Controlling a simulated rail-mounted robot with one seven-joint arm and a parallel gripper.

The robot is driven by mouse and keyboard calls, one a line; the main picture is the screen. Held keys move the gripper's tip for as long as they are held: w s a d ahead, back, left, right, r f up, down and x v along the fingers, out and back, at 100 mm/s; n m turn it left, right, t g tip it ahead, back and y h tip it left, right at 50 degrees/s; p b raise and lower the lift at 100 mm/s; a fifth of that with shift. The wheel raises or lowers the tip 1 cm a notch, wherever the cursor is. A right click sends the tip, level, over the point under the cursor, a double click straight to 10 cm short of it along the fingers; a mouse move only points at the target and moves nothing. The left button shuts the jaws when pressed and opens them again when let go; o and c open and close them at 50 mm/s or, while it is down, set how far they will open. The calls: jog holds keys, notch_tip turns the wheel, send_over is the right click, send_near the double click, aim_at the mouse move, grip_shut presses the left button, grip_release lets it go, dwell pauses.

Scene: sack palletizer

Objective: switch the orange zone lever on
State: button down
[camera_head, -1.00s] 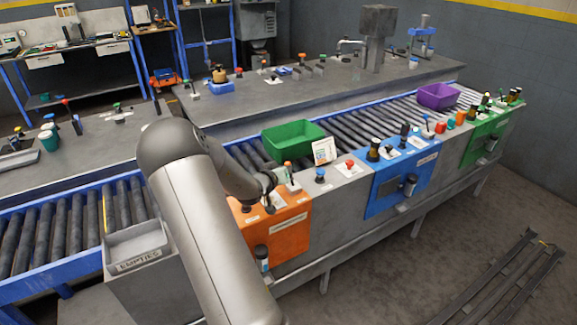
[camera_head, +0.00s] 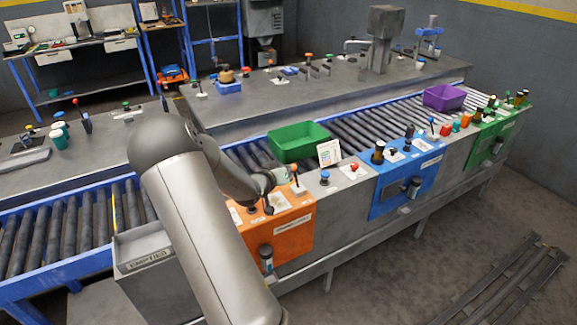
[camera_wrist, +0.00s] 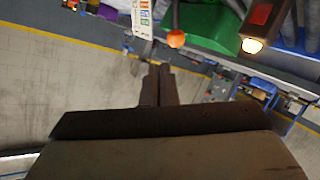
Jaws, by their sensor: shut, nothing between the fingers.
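The orange zone panel (camera_head: 290,236) is on the front of the conveyor, beside my forearm. A lever with an orange ball knob (camera_head: 294,169) stands on a pale plate at the panel's top right. The orange knob also shows in the wrist view (camera_wrist: 176,38), just beyond the fingertips. My gripper (camera_wrist: 160,70) is shut and empty, its fingers pointing toward the knob with a visible gap in that view. In the head view my gripper (camera_head: 281,177) is just left of the lever; its fingertips are hard to make out.
A small black knob (camera_head: 268,209) stands on the orange panel near my gripper. A lit lamp (camera_wrist: 252,45) is right of the orange knob in the wrist view. A white sign (camera_head: 329,153) and green bin (camera_head: 299,142) stand close behind the lever.

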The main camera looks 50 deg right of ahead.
jog(key=w+r+v, duration=0.1)
jog(key=v, duration=0.9)
jog(key=shift+a+r, duration=0.2)
jog(key=shift+r, duration=0.1)
jog(key=shift+w, duration=0.1)
